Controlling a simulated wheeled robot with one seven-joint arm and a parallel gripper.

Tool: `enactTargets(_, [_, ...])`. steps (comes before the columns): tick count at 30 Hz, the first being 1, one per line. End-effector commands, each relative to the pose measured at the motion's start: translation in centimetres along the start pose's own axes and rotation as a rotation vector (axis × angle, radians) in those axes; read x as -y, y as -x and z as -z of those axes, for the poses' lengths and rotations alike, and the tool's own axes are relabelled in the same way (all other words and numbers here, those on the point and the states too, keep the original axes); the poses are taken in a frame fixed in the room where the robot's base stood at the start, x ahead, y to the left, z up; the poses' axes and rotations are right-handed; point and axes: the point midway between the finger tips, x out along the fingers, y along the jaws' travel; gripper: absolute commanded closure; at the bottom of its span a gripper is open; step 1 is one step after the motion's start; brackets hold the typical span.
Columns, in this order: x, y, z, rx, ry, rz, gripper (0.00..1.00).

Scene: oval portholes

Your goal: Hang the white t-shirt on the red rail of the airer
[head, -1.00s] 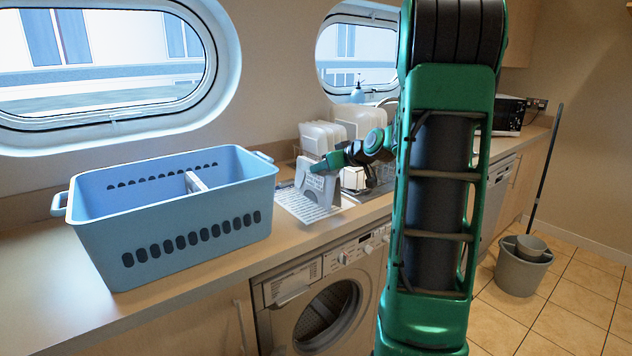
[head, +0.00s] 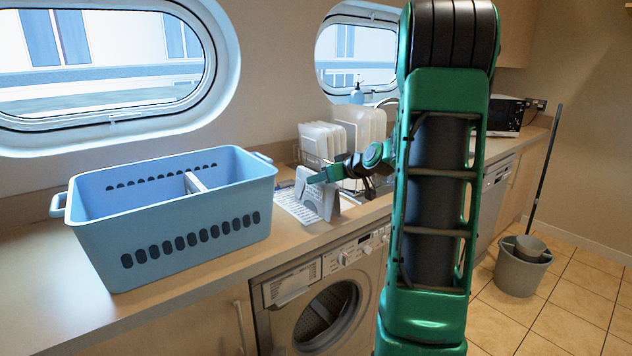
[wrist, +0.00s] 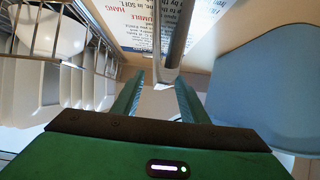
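My gripper (head: 318,178) is in the head view over the counter, between the blue basket and the dish rack. I cannot tell whether the fingers touch the stand. No white t-shirt and no airer with a red rail show in either view. The basket's inside is only partly visible.
The blue basket (head: 180,205) with a pale divider (head: 195,183) stands left on the counter (head: 40,285). The rack of white dishes (head: 325,140) is behind my gripper. A washing machine (head: 318,300) is below; a grey bucket (head: 520,270) and pole stand on the floor at right.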

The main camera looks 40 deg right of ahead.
Motion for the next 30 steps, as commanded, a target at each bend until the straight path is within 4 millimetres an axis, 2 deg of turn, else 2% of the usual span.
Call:
enactTargets(5, [-0.1,2.1,0.1,-0.001,0.000,-0.003,0.60])
enactTargets(12, [0.0,6.9,0.1,-0.002,0.001,-0.004,0.60])
enactTargets(18, [0.1,10.1,0.1,-0.001,0.001,-0.001,0.60])
enactTargets(24, [0.1,11.6,0.0,0.000,0.001,0.001,0.60])
enactTargets(28, [0.2,11.9,0.0,0.003,0.000,0.002,0.60])
enactTargets(30, [0.9,11.8,-0.4,0.026,-0.003,0.008,0.60])
